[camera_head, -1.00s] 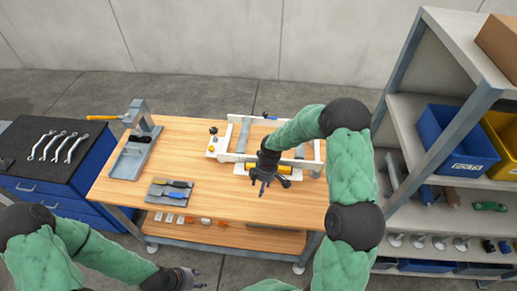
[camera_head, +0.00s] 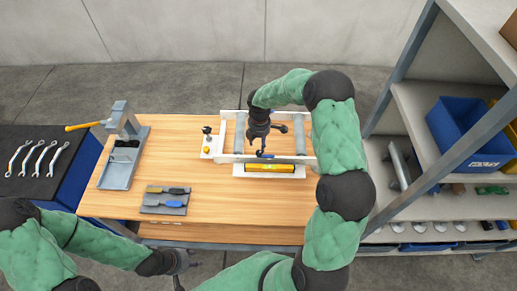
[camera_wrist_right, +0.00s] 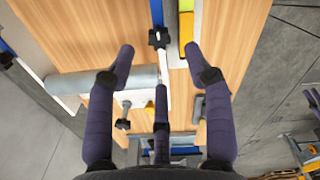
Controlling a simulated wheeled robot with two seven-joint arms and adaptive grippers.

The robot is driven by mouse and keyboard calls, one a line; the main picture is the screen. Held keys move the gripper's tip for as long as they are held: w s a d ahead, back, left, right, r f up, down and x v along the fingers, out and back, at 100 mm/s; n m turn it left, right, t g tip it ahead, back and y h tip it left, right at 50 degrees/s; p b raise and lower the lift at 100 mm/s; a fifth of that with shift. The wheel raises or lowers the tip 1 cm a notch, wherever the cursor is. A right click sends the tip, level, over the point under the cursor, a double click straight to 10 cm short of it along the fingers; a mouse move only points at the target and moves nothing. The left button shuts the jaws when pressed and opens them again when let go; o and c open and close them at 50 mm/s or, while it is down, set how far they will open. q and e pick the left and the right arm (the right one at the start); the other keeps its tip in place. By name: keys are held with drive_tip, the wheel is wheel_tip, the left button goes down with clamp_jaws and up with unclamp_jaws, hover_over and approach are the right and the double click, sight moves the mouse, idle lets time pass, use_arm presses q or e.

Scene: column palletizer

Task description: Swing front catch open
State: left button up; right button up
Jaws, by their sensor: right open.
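A white frame fixture with two grey rollers (camera_head: 300,138) stands at the back of the wooden table. A small dark catch with a blue part (camera_head: 264,155) sits at the middle of its front rail; in the right wrist view the black catch (camera_wrist_right: 158,38) lies ahead of my fingers, by a blue bar. My right gripper (camera_head: 259,140) points down over the frame, just behind the front rail. It is open, its fingers (camera_wrist_right: 155,70) spread apart with nothing between them. Contact with the catch cannot be told. My left gripper (camera_head: 185,262) is low, in front of the table.
A yellow level (camera_head: 270,168) lies on a white strip before the front rail. A knobbed white plate (camera_head: 208,146) stands left of the frame. A tool mat (camera_head: 163,207) and a grey vise-like stand (camera_head: 122,165) are farther left. Shelving with a blue bin (camera_head: 465,140) rises at right.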

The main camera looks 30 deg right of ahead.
sight(259, 152)
drive_tip(key=shift+w+f+p, duration=0.1)
drive_tip(key=shift+f+p, duration=0.2)
drive_tip(key=shift+f, duration=2.8)
clamp_jaws()
